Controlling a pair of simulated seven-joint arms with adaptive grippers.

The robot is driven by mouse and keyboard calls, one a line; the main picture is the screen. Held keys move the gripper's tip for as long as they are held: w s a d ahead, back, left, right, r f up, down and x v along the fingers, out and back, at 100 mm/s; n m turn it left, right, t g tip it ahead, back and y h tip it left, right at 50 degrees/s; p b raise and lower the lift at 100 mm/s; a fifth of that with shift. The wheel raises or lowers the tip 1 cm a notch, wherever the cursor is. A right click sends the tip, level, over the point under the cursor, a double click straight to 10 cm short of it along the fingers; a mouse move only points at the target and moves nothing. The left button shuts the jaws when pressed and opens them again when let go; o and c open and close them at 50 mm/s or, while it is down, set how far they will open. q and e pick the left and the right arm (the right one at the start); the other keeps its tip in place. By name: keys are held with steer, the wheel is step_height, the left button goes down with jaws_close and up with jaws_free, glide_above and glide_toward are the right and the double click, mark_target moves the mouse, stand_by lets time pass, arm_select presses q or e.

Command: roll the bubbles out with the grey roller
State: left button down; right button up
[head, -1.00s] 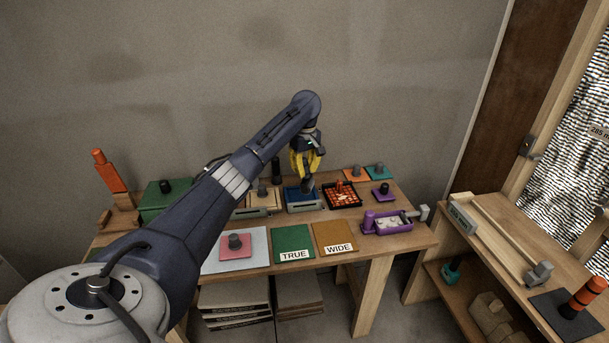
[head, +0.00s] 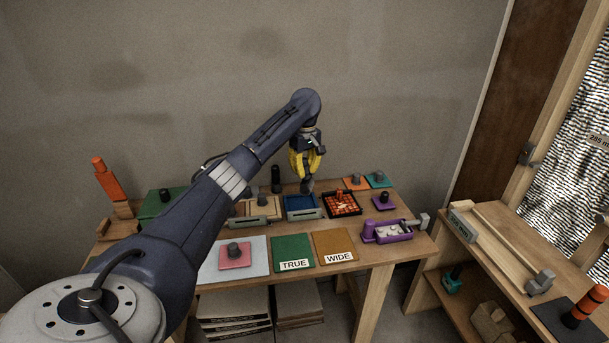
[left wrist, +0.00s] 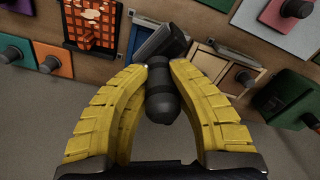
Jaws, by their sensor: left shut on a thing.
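My left gripper (head: 306,172), with yellow fingers, is shut on the grey roller (head: 307,186) by its dark handle. In the left wrist view the roller (left wrist: 162,98) is between the fingers, its grey head pointing away from the palm. In the head view the roller shows just over the back edge of a blue tray (head: 302,202); I cannot tell whether they touch. A pale sheet (head: 210,267) at the table's front left bears a pink block with a grey knob (head: 235,254). I cannot make out any bubbles. My right gripper is not in view.
A black tray with orange pieces (head: 342,204), a purple holder (head: 388,232) and a wooden-topped box (head: 258,209) surround the blue tray. Green TRUE (head: 292,246) and brown WIDE (head: 334,243) panels lie in front. A dark upright cylinder (head: 276,178) stands behind.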

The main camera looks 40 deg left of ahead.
arm_select(q)
steer(key=shift+r, duration=0.1)
stand_by(0.5)
steer(key=w+d+r+m+t+y, duration=0.1)
steer(key=w+d+m+t, duration=0.1)
steer(key=w+d+m, duration=0.6)
steer(key=shift+m, duration=0.5)
steer(key=shift+a+f, duration=0.25)
steer(key=shift+f, duration=0.55)
steer(key=shift+a+f, duration=0.2)
steer(key=shift+f, duration=0.65)
steer(key=shift+a+f, duration=0.25)
steer(key=shift+f, duration=0.55)
steer(key=shift+s+d+x, duration=0.1)
steer(key=shift+s+x, duration=0.05)
steer(key=shift+x, duration=0.65)
steer(key=shift+s+d+x, duration=0.1)
steer(key=shift+s+x, duration=0.05)
steer(key=shift+x, duration=0.6)
steer(key=shift+s+d+x, duration=0.1)
steer(key=shift+s+x, duration=0.05)
steer(key=shift+x, duration=0.65)
steer(key=shift+f, duration=0.2)
steer(key=shift+d, duration=0.1)
